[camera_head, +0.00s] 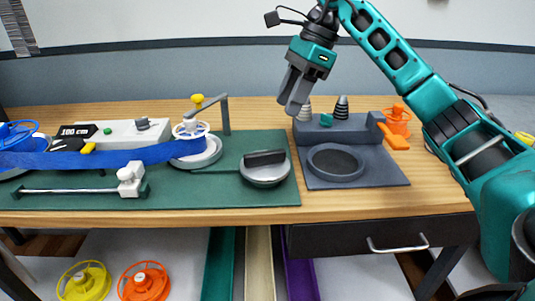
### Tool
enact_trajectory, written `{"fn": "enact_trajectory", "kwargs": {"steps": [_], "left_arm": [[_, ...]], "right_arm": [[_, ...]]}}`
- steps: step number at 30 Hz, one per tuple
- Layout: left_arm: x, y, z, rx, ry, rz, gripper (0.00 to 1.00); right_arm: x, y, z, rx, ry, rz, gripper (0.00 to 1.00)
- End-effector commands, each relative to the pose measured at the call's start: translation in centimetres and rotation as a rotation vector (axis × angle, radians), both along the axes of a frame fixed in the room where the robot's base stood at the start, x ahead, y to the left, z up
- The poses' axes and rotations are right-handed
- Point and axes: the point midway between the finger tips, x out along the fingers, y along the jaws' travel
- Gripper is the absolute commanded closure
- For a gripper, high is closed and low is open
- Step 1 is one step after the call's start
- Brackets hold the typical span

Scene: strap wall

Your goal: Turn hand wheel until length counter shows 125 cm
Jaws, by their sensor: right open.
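The length counter (74,131) is a black display at the left that reads 100 cm. A blue strap (105,157) runs from a blue reel (17,136) at the left edge to a white reel (192,131) on the green board. I cannot tell for sure which part is the hand wheel; a silver disc with a black bar on top (266,177) sits on the board's right side. My right gripper (293,100) is open and empty, pointing down above the back of the table, right of the disc and apart from it. My left gripper is not in view.
A grey fixture (390,178) with a round recess, dark cones (341,107) and an orange lever (396,139) stands right of the board. A grey post with an arm (226,116) and a yellow knob (197,99) rises beside the white reel. Yellow and orange reels (144,284) lie below the table.

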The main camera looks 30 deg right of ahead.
Motion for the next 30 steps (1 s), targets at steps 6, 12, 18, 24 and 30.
{"fn": "enact_trajectory", "kwargs": {"steps": [6, 12, 18, 24, 30], "left_arm": [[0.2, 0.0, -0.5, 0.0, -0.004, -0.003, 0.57], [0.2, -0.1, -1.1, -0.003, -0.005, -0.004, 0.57], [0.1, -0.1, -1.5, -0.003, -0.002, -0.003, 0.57], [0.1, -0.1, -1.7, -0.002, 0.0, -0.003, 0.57], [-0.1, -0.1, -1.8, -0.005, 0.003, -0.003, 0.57]], "right_arm": [[0.4, 1.5, -4.0, 0.0, 0.006, 0.002, 0.57], [1.0, 3.1, -7.8, 0.0, 0.005, 0.002, 0.57], [1.3, 4.1, -10.3, -0.001, 0.003, 0.001, 0.57], [1.5, 4.5, -11.1, -0.001, 0.001, 0.0, 0.57], [1.5, 4.5, -11.2, -0.002, 0.002, 0.0, 0.57]]}}
